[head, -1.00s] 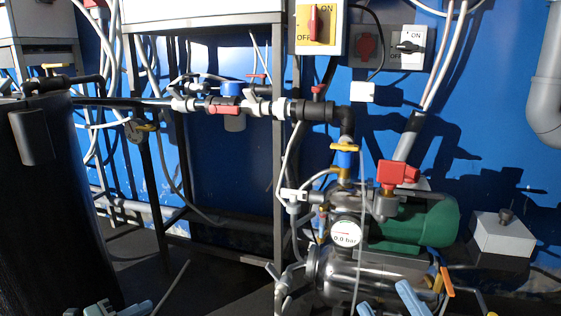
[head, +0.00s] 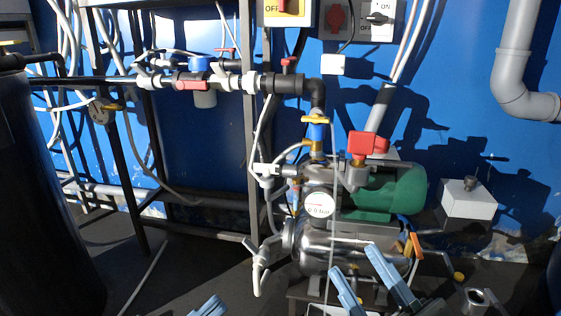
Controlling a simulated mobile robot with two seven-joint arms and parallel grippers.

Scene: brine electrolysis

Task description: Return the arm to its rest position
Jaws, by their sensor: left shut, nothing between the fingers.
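My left gripper (head: 208,307) shows only as a light-blue tip at the bottom edge, left of the pump set. It is shut and empty, and the rest of that arm is out of the picture. My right gripper (head: 354,260) comes up from the bottom edge in front of the steel tank (head: 340,240). Its two light-blue fingers stand apart with nothing seen held between them. Whether they touch the tank cannot be told.
A dark cylinder (head: 45,200) stands at left. A white box (head: 469,199) sits at right. Dark floor (head: 190,265) is open left of the tank.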

